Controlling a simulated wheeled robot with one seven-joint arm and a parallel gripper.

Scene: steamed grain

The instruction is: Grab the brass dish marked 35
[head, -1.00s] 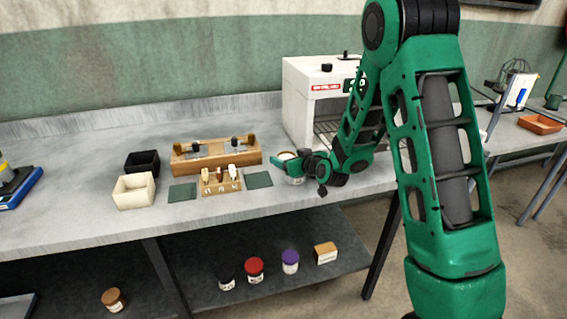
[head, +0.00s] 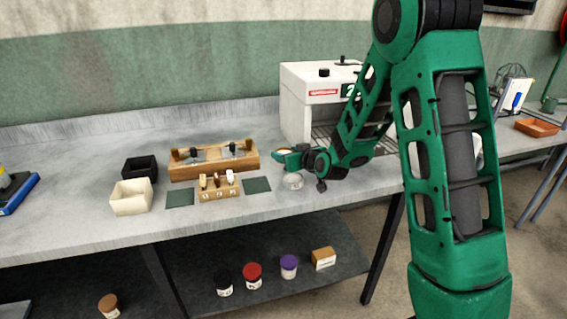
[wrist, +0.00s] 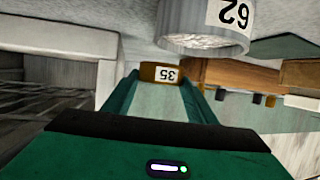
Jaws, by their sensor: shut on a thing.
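The brass dish marked 35 (wrist: 147,72) is between the tips of my gripper (wrist: 160,88) in the wrist view, with its white 35 label facing the camera. In the head view the dish (head: 282,151) shows as a small round brass rim with a pale inside, at the end of my gripper (head: 287,156). My gripper is shut on it and holds it above the bench. A pale jar marked 62 (wrist: 200,30) is close by in the wrist view. A pale jar (head: 292,182) stands just below my gripper in the head view.
A white cabinet (head: 300,90) stands behind my gripper. A wooden rack (head: 185,170), a small stand with several pegs (head: 219,191) and two dark green mats lie to the left. Black (head: 141,167) and cream (head: 132,197) boxes are further left.

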